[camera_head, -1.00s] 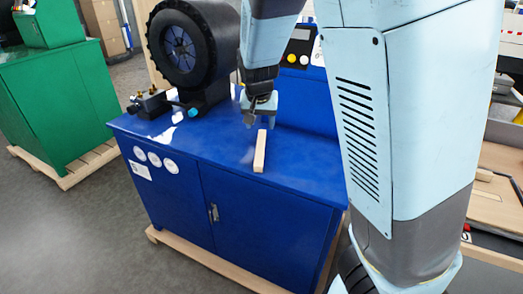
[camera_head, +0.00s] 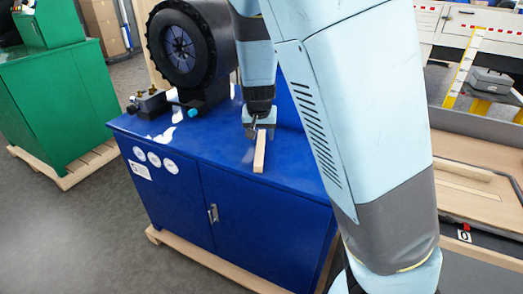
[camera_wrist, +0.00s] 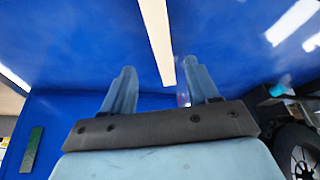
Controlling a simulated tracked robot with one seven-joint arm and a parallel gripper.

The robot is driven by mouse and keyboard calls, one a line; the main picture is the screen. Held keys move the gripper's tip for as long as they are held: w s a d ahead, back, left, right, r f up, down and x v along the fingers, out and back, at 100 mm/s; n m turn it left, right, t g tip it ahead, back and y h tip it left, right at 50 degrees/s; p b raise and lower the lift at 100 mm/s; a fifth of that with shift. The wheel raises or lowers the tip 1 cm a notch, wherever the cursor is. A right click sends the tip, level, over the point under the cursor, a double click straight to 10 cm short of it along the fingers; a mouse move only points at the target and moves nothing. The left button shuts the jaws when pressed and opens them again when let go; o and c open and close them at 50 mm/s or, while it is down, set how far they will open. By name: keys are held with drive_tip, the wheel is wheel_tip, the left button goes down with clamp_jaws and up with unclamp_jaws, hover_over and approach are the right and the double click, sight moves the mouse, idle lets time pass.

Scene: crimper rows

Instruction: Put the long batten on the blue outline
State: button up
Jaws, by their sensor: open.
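A long pale wooden batten (camera_head: 260,156) lies on the blue cabinet top, its near end close to the front edge. My gripper (camera_head: 255,134) is over its far end, pointing down. In the wrist view my gripper (camera_wrist: 160,68) is open, and the batten (camera_wrist: 157,35) runs between its fingers, nearer the right one. It is not held. Whether the fingers reach down beside it I cannot tell. I cannot make out a blue outline in either view.
A black wheel-like machine (camera_head: 180,50) and a small black fitting (camera_head: 147,104) stand on the left of the blue cabinet (camera_head: 215,165). A green cabinet (camera_head: 50,100) stands at left. At right, a tan-floored tray (camera_head: 490,200) holds a pale wooden strip (camera_head: 467,170).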

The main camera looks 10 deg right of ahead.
sight(260, 147)
drive_tip(key=shift+x, duration=3.9)
drive_tip(key=shift+a, duration=0.1)
clamp_jaws()
drive_tip(key=shift+r, duration=0.15)
drive_tip(key=shift+a+r, duration=0.1)
drive_tip(key=shift+r, duration=0.15)
drive_tip(key=v, duration=0.3)
drive_tip(key=shift+w+r, duration=0.1)
drive_tip(key=shift+w, duration=0.15)
drive_tip(key=s+d+r, duration=0.5)
drive_tip(key=s+r, duration=0.4)
drive_tip(key=s, duration=0.3)
drive_tip(key=shift+s, duration=0.25)
